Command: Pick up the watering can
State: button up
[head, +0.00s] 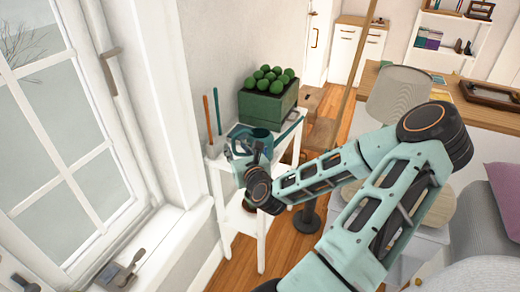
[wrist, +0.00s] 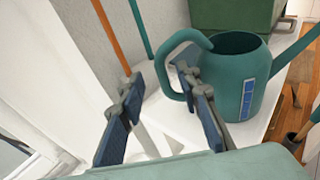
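The teal watering can (wrist: 240,85) stands upright on a white shelf unit's top. It has a looped handle on its left side and a spout to the right in the wrist view. It also shows in the head view (head: 262,136), partly hidden by my gripper (head: 250,158). In the wrist view my gripper (wrist: 158,105) is open. Its right finger overlaps the handle loop, and its left finger is apart to the left. The handle's lower end shows between the two fingers. I cannot tell whether a finger touches the handle.
A green planter (head: 268,104) with round plants stands behind the can. Orange (head: 207,118) and teal (head: 218,110) sticks rise at the left. The white shelf unit (head: 262,220) stands near the wall and window. A lamp (head: 397,95) stands at the right.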

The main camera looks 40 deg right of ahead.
aim_at(234, 144)
jog(key=x, duration=0.4)
jog(key=shift+w+d+f+b, duration=0.15)
jog(key=shift+f+b, duration=0.1)
jog(key=shift+b, duration=0.05)
jog(key=shift+c, duration=0.3)
grip_shut()
jog(key=shift+r, duration=0.15)
